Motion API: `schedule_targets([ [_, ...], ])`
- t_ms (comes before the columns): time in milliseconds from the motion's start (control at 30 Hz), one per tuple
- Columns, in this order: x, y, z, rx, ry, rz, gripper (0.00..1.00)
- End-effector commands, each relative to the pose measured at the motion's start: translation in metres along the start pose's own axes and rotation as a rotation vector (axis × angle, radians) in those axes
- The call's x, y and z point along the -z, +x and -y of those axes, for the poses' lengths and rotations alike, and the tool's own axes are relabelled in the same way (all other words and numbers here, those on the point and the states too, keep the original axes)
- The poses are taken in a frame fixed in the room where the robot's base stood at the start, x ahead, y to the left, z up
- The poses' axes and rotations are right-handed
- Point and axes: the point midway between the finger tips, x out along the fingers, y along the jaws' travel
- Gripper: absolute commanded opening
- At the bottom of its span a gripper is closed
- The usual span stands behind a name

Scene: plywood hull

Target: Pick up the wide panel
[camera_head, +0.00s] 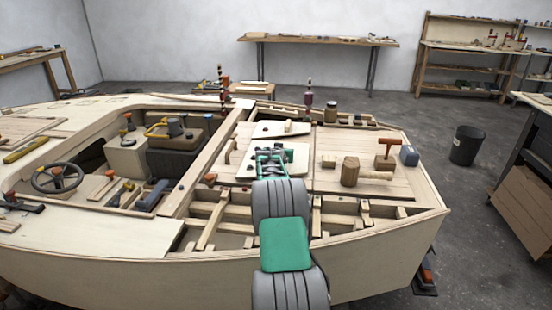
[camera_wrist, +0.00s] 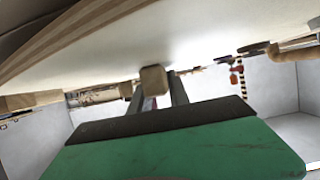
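A pale wide panel (camera_head: 297,157) lies on the boat's deck under my gripper (camera_head: 271,157) in the head view. In the wrist view the pale underlit face of a panel (camera_wrist: 215,38) fills the top of the picture. A small wooden block (camera_wrist: 154,80) stands out from it like a handle. My gripper's two dark fingers (camera_wrist: 160,92) are apart, one on each side of this block. I cannot tell whether they press on it. My arm hides part of the panel in the head view.
A second pale panel (camera_head: 268,131) with a small block lies just behind. Open framing (camera_head: 215,215) runs along the near side. A steering wheel (camera_head: 57,178) is at left.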

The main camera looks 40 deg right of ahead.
Motion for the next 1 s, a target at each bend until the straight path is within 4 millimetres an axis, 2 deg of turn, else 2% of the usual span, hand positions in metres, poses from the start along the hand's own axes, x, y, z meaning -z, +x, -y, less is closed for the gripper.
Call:
schedule_targets([
  [33, 0.0000, -0.0001, 0.0001, 0.000, 0.000, 0.000, 0.15],
  [233, -0.0002, -0.0001, 0.0002, 0.000, 0.000, 0.000, 0.00],
  [1000, -0.0005, -0.0001, 0.0003, 0.001, 0.000, 0.001, 0.00],
])
